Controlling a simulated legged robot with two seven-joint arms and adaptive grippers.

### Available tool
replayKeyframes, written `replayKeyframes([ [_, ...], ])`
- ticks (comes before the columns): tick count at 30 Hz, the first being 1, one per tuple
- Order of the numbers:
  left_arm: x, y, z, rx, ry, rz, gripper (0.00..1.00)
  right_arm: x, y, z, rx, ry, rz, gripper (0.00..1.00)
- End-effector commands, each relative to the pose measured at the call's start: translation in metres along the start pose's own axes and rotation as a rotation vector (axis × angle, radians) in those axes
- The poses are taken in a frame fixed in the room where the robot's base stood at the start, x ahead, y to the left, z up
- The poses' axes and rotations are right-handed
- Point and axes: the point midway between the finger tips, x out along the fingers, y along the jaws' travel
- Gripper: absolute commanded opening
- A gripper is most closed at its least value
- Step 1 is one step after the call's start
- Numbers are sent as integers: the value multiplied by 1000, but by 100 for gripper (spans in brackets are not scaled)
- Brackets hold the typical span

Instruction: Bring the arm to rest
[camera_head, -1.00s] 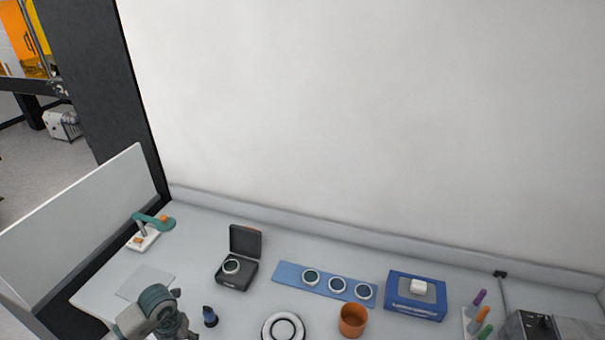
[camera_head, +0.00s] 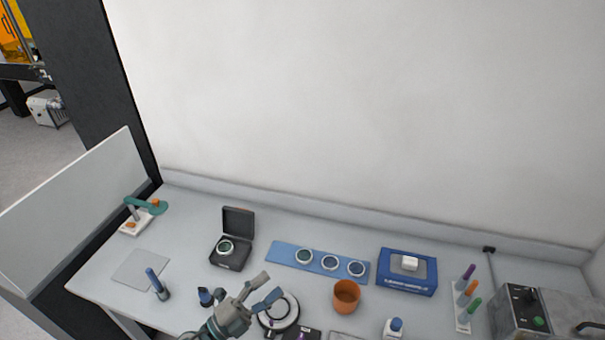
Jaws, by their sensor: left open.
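My left gripper (camera_head: 266,289) is at the front of the bench, with its two grey-blue fingers spread apart and nothing between them. It points up and to the right in the picture, in front of the left part of a round white-and-black ring stage (camera_head: 291,311). A small dark blue bottle-like piece (camera_head: 205,297) stands just left of the gripper. Most of my left arm is below the picture's lower edge. My right gripper is not in view.
An open black case (camera_head: 231,258) holds a round optic. A blue mat (camera_head: 287,257) carries three more. An orange cup (camera_head: 346,297), a blue wipe box (camera_head: 407,272) and a control box (camera_head: 520,312) stand to the right. Bare bench lies between the grey sheet (camera_head: 140,268) and case.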

Motion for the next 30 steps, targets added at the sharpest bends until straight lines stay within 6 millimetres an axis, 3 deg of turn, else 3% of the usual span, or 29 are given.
replayKeyframes([
  [2, -16, -16, 32, -157, -239, -169, 61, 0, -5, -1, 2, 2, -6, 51],
  [4, -44, -13, 66, -298, -477, -267, 61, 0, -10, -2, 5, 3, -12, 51],
  [6, -82, 7, 95, -446, -728, -315, 61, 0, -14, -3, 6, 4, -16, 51],
  [9, -145, 59, 114, -658, -1077, -294, 61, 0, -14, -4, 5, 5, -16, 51],
  [12, -196, 111, 105, -832, -1339, -206, 61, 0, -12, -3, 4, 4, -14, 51],
  [18, -258, 181, 55, -1073, -1650, 14, 61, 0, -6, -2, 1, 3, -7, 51],
  [26, -303, 230, -24, -1303, -1865, 315, 61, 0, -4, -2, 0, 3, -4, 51],
  [30, -313, 274, -5, -1304, -1884, 341, 61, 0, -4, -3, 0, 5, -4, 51],
])
